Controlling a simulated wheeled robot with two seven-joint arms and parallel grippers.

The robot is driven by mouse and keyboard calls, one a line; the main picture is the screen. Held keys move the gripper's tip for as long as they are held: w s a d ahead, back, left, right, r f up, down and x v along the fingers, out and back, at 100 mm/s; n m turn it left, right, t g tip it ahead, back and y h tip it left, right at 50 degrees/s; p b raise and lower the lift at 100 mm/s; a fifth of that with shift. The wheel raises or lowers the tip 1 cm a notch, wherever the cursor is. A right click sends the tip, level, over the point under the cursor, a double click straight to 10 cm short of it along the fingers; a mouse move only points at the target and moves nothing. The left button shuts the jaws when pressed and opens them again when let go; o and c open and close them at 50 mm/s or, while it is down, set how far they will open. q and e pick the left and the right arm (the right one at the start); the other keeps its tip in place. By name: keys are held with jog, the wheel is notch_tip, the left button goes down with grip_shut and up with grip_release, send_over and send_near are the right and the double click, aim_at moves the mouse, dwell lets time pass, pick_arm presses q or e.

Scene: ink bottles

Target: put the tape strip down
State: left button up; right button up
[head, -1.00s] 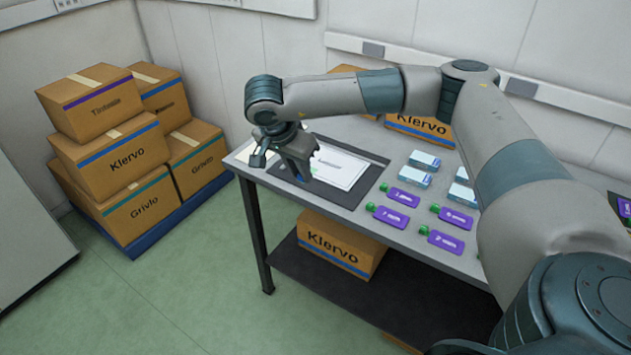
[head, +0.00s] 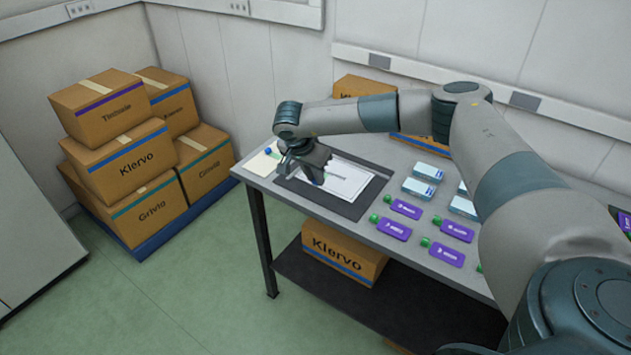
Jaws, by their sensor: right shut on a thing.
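My right gripper (head: 318,176) is over the left part of the white printed sheet (head: 350,185) on the dark mat (head: 348,209). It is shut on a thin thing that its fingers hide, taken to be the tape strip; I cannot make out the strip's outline. I cannot tell whether the fingertips touch the sheet. A cream pad (head: 258,166) lies at the table's left corner, with a small blue spot and a green spot showing beside the gripper. My left gripper is out of view.
Purple-labelled bottles with green caps (head: 394,229) lie on the grey table (head: 330,216), right of the mat. Several pale blue-and-white boxes (head: 419,188) stand behind them. Cardboard boxes (head: 394,107) stand at the table's back; another (head: 343,252) sits on the shelf below.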

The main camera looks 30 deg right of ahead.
aim_at(314, 181)
jog(key=shift+w+d+f, duration=0.3)
jog(key=shift+w+d, duration=0.1)
jog(key=shift+f+p, duration=0.5)
jog(key=shift+f, duration=0.1)
notch_tip(314, 181, down, 2)
jog(key=shift+p, duration=0.5)
jog(key=shift+f, duration=0.45)
